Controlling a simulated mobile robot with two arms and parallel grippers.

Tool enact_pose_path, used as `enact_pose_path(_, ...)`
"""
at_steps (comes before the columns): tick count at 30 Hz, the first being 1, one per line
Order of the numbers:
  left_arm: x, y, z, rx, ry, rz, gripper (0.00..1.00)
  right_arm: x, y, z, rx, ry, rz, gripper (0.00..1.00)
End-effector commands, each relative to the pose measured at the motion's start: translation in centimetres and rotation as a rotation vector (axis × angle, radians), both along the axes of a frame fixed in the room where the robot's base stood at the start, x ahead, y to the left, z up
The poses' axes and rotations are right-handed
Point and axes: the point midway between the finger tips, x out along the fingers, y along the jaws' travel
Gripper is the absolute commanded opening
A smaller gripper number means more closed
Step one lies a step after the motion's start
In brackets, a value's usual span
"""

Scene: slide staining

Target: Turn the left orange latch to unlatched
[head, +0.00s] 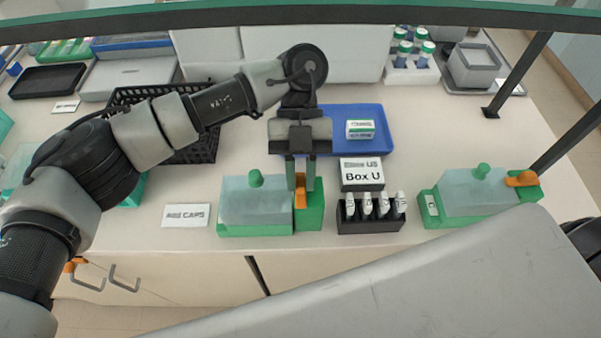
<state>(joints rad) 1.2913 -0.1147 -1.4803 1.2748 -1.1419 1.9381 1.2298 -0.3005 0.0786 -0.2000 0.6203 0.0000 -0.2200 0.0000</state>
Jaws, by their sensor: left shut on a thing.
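The left orange latch (301,198) sits on the right end of a green base (311,217), beside a box with a translucent lid (255,205) and a green knob. My left gripper (301,184) reaches down from behind and is shut on this latch. The fingers hide part of the latch, and its visible part runs roughly front to back. A second orange latch (522,179) lies crosswise on the similar box (478,193) at the right. My right gripper is not in view.
A blue tray (380,143) and a black basket (205,148) are farther back. A CAPS label (186,215) lies left.

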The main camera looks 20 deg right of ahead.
Motion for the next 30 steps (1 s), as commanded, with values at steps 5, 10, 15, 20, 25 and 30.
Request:
enact_pose_path(5, 0.0, 0.0, 0.0, 0.000, -0.001, 0.001, 0.20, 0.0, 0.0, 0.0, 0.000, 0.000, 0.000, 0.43)
enact_pose_path(10, 0.0, 0.0, 0.0, 0.000, -0.001, 0.001, 0.43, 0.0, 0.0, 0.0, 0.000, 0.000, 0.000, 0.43)
enact_pose_path(15, 0.0, 0.0, 0.0, 0.001, 0.000, 0.001, 0.43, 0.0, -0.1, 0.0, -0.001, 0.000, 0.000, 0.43)
enact_pose_path(20, 0.4, -0.1, 0.3, 0.000, -0.002, 0.002, 0.43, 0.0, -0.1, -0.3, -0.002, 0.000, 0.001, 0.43)
enact_pose_path(25, 2.2, -0.7, 2.0, 0.001, -0.006, 0.003, 0.43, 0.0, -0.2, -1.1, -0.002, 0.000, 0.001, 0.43)
enact_pose_path(30, 4.0, -1.2, 4.1, 0.004, -0.005, 0.002, 0.43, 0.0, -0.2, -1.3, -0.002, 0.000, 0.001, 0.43)
